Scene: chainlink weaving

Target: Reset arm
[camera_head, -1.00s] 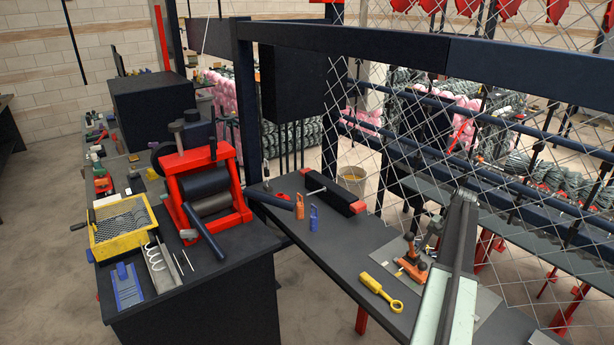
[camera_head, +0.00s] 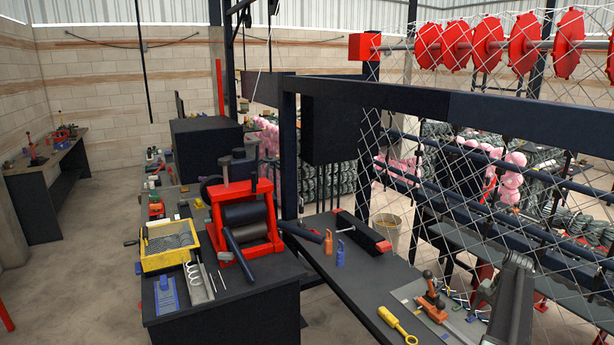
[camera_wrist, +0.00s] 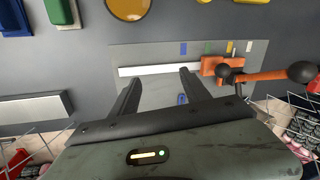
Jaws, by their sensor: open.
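My gripper (camera_wrist: 158,82) is open in the wrist view, its two dark fingers apart with nothing between them. It is over a grey plate (camera_wrist: 150,56) on the dark bench. An orange clamp-like tool (camera_wrist: 208,66) with a dark ball-ended handle lies just right of the fingers. In the head view, my arm (camera_head: 514,290) stands at the lower right and its gripper end cannot be made out. The orange tool (camera_head: 431,306) is left of the arm there.
A yellow ring-ended tool (camera_head: 396,322) lies on the bench near its front edge. A chain-link mesh (camera_head: 450,200) hangs behind the bench. The red roller machine (camera_head: 242,215) and a yellow mesh tray (camera_head: 168,245) are on the left bench. Open floor lies at the far left.

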